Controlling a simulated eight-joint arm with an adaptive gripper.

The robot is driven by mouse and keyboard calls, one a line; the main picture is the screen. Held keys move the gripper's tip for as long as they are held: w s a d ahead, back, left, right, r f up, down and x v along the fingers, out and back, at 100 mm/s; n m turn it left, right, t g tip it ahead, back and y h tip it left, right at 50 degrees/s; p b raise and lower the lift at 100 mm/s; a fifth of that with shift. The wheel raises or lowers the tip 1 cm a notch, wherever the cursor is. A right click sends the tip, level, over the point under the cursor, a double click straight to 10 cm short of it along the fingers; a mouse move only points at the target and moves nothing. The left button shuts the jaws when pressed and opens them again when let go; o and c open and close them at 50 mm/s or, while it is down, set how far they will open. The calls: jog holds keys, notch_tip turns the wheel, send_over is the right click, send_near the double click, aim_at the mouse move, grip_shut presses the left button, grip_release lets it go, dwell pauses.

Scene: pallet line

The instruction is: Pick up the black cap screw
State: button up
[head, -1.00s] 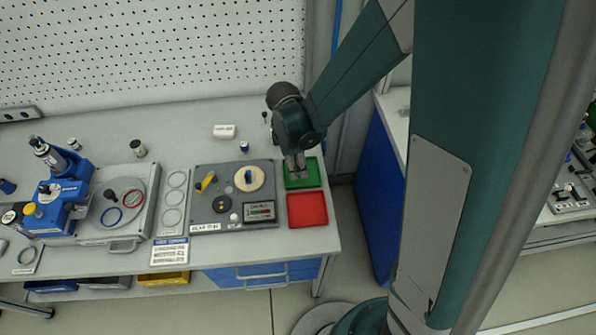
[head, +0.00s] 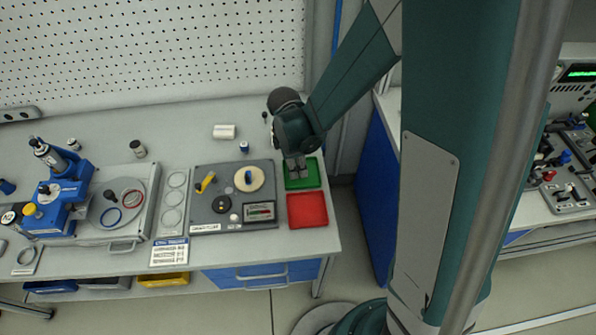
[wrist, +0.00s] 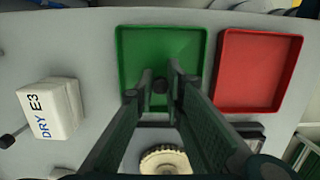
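A small dark round thing (wrist: 160,86), which looks like the black cap screw's head, shows between my fingertips in the wrist view. It lies over the green tray (wrist: 135,45). My gripper (wrist: 162,74) points down at this tray with its fingers apart, one on each side of the dark thing. I see no clear grip on it. In the head view my gripper (head: 295,168) is over the green tray (head: 312,176), and its fingers hide the screw there.
A red tray (head: 307,210) lies beside the green one, nearer the bench's front edge. A grey fixture plate (head: 206,219) with a cream disc (head: 257,179) is to the left. A small canister (head: 244,147) and a white block (head: 224,131) stand behind.

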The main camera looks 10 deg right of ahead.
jog(key=shift+c, duration=0.5)
jog(key=shift+r+p, duration=0.5)
jog(key=shift+r, duration=4.5)
jog(key=w+d+f+m+b, duration=0.1)
jog(key=w+d, duration=0.1)
jog(key=d, duration=1)
jog(key=w+d+b, duration=0.1)
jog(key=w+d, duration=0.1)
jog(key=d, duration=1)
jog(key=s+d, duration=0.3)
jog(key=d, duration=0.9)
jog(key=s+d+f+m, duration=0.1)
jog(key=s+d, duration=0.2)
jog(key=d, duration=0.9)
jog(key=shift+s+d+b, duration=0.3)
jog(key=shift+b, duration=0.1)
jog(key=shift+f, duration=0.1)
jog(key=shift+f, duration=0.1)
